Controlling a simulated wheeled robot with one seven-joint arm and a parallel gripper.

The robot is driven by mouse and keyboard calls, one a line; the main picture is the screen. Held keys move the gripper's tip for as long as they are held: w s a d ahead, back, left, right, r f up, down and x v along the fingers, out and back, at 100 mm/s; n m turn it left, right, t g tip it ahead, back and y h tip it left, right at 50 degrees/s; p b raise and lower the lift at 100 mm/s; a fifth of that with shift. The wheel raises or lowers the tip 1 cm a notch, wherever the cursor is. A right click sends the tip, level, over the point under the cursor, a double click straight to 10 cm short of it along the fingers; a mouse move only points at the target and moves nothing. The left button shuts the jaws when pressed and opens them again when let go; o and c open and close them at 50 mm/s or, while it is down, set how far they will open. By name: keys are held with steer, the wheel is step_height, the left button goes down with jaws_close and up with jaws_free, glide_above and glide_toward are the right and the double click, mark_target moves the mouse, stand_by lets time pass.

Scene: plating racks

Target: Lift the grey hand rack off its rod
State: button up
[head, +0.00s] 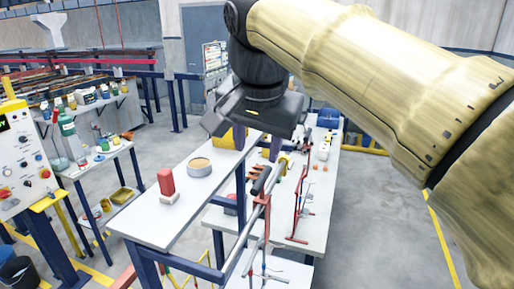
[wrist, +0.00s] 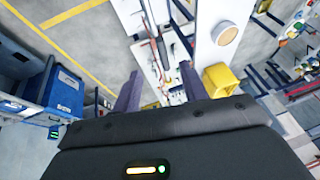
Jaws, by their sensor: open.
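A grey rod (head: 240,243) runs diagonally above the front of the white tables in the head view. A rack with a black grip (head: 261,181) and a red upper part (head: 262,210) hangs at this rod. I cannot make out a clearly grey rack; its lower part is thin and small in view. My gripper (head: 258,144) is open and empty, pointing down above and beyond the black grip, apart from it. In the wrist view its two purple-grey fingers (wrist: 159,84) are spread, with the rod and a red piece (wrist: 154,46) seen beyond them.
A red stand (head: 300,207) is on the right table. The left table (head: 150,222) holds a red block (head: 166,183) and a round tan tin (head: 199,167). A yellow bin (wrist: 220,84) shows near the gripper in the wrist view. Open floor lies to the right.

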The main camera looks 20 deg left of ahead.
mark_target(255, 184)
steer(key=p+x, duration=0.2)
steer(key=x, duration=1.5)
steer(key=shift+w+d+f, duration=0.1)
steer(key=shift+w+f, duration=0.05)
steer(key=shift+f, duration=0.05)
jaws_close()
steer(key=c, duration=0.8)
jaws_free()
jaws_close()
steer(key=shift+r+p, duration=1.6)
steer(key=shift+r, duration=0.45)
